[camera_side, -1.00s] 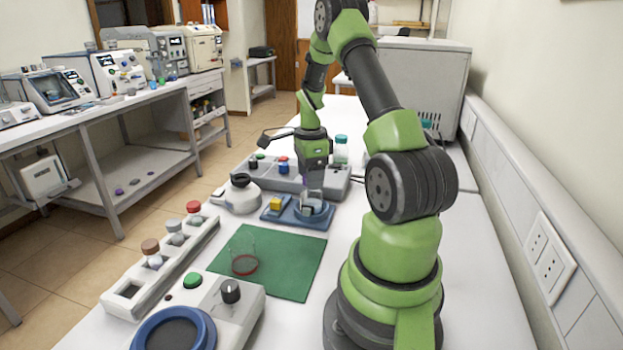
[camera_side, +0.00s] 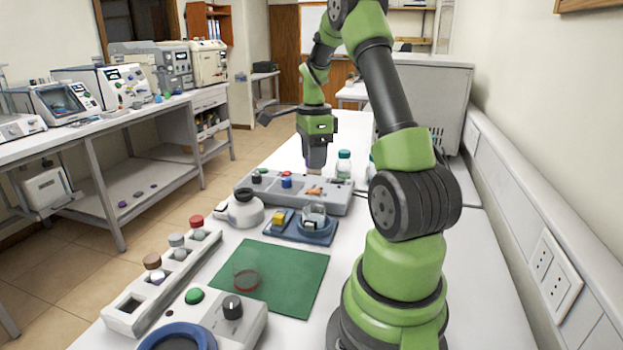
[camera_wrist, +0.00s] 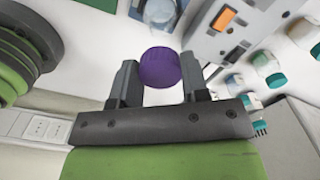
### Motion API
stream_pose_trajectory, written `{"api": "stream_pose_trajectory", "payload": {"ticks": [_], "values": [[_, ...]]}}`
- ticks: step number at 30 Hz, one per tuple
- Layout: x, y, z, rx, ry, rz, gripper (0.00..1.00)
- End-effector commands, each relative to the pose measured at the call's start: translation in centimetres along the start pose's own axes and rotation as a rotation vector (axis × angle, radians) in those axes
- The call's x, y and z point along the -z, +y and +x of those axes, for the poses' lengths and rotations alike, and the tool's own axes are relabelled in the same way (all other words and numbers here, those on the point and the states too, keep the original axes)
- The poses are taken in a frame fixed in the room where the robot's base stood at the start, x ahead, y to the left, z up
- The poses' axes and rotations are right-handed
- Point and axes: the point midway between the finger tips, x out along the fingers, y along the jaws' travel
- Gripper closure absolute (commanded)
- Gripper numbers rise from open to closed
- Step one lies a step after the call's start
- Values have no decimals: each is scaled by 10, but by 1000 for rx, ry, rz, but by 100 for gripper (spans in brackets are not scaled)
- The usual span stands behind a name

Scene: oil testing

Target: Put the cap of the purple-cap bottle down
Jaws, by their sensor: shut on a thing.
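My gripper (camera_wrist: 158,82) is shut on the purple cap (camera_wrist: 159,68), which shows between the two fingers in the wrist view. The cap is hardly visible there. A glass vessel (camera_side: 314,216) stands on a blue base on the bench, in front of my gripper. I cannot tell which bottle the cap belongs to.
A grey control box (camera_side: 262,189) with coloured knobs lies behind the blue base (camera_side: 318,236). Bottles with teal caps (camera_side: 344,162) stand to its right. A rack (camera_side: 160,285) with several capped vials lies at left.

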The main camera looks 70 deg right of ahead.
Motion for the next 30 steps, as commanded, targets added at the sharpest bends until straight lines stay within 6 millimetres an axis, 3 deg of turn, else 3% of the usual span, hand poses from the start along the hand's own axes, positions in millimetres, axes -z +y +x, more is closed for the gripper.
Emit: {"api": "stream_pose_trajectory", "payload": {"ticks": [2, 5, 12, 15, 20, 24, 30], "values": [[-6, -1, -7, 2, 0, -3, 80], [-28, -1, -1, -4, 1, -10, 80], [-109, 12, 45, -6, 3, -14, 80], [-133, 20, 59, -3, 3, -11, 80], [-150, 28, 80, -3, 2, -3, 80], [-151, 29, 108, -4, 2, 0, 80], [-151, 28, 131, 0, 1, 1, 80]]}}
